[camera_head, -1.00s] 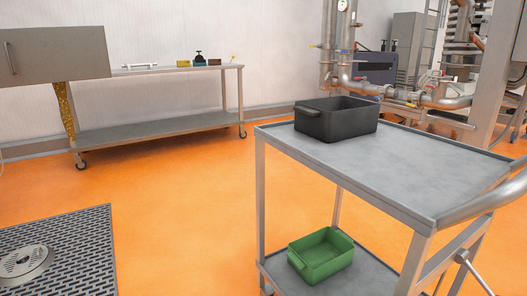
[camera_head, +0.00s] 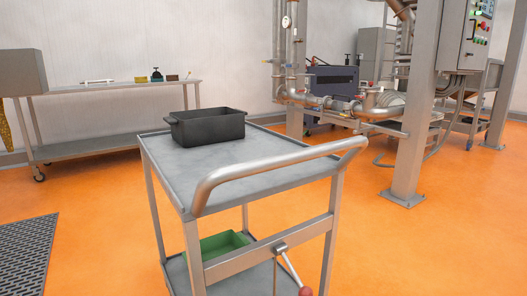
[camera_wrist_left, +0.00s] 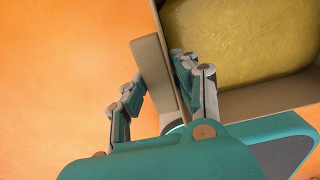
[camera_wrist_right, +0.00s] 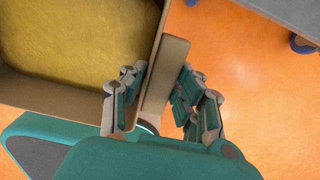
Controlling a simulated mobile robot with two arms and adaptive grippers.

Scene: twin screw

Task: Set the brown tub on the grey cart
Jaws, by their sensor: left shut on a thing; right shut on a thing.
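The brown tub (camera_wrist_left: 285,98) has yellow contents and shows in both wrist views. My left gripper (camera_wrist_left: 158,85) is shut on one of its handles. My right gripper (camera_wrist_right: 160,88) is shut on another handle of the tub (camera_wrist_right: 68,98). Both hold it above the orange floor. The grey cart (camera_head: 205,160) stands ahead in the head view, its curved push handle toward me. A black tub (camera_head: 208,128) sits on the far part of its top shelf; the nearer part is bare. My grippers and the brown tub are outside the head view.
A green tub (camera_head: 222,246) is on the cart's lower shelf. A lever with a red knob (camera_head: 305,291) hangs below the handle. A long wheeled table (camera_head: 100,146) stands at the back left. A steel post (camera_head: 413,130) and pipework are at right. Orange floor is open around the cart.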

